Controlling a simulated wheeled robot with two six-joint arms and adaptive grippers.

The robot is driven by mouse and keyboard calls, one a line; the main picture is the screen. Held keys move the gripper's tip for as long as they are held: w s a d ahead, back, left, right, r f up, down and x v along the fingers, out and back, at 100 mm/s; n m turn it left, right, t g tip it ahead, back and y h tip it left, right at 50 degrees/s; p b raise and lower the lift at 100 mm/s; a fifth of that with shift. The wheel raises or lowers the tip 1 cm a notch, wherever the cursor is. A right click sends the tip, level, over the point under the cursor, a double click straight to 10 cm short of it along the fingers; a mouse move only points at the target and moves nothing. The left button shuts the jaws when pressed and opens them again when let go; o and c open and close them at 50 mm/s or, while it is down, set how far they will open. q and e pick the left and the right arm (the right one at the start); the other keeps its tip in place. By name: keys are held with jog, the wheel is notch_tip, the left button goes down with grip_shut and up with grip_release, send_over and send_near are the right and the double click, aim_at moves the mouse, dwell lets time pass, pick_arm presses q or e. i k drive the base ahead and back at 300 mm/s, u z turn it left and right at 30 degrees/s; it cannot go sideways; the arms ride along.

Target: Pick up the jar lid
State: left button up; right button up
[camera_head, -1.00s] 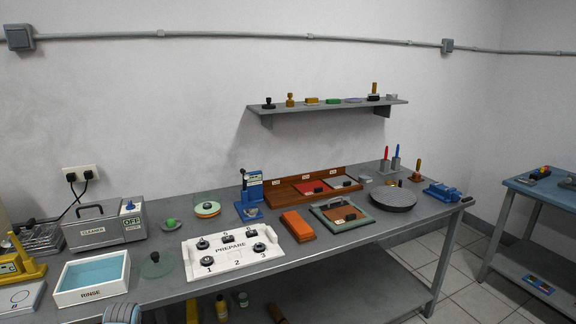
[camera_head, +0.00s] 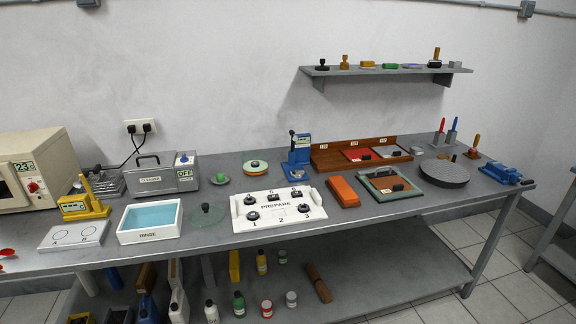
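No piece is plainly marked as the jar lid. A clear glass disc with a dark knob (camera_head: 208,216) lies on the grey workbench (camera_head: 300,236), just right of the white rinse tray, and looks lid-like. A small disc with a green knob (camera_head: 220,179) sits behind it. Small closed jars, one red (camera_head: 267,309) and one grey (camera_head: 291,299), stand on the lower shelf; their tops are too small to make out well. Neither of my grippers is in view.
The rinse tray (camera_head: 149,235) holds blue liquid. The white PREPARE board (camera_head: 278,222) carries several small dark pieces. A cleaner box (camera_head: 156,178), an oven-like machine (camera_head: 30,172) and a round grey plate (camera_head: 444,173) stand on the bench. Its front strip right of centre is clear.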

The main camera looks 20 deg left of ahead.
aim_at(207, 215)
jog(key=u, duration=0.05)
jog(key=k, duration=0.55)
jog(key=z, duration=0.6)
jog(key=i, duration=1.9)
jog(key=u, duration=0.9)
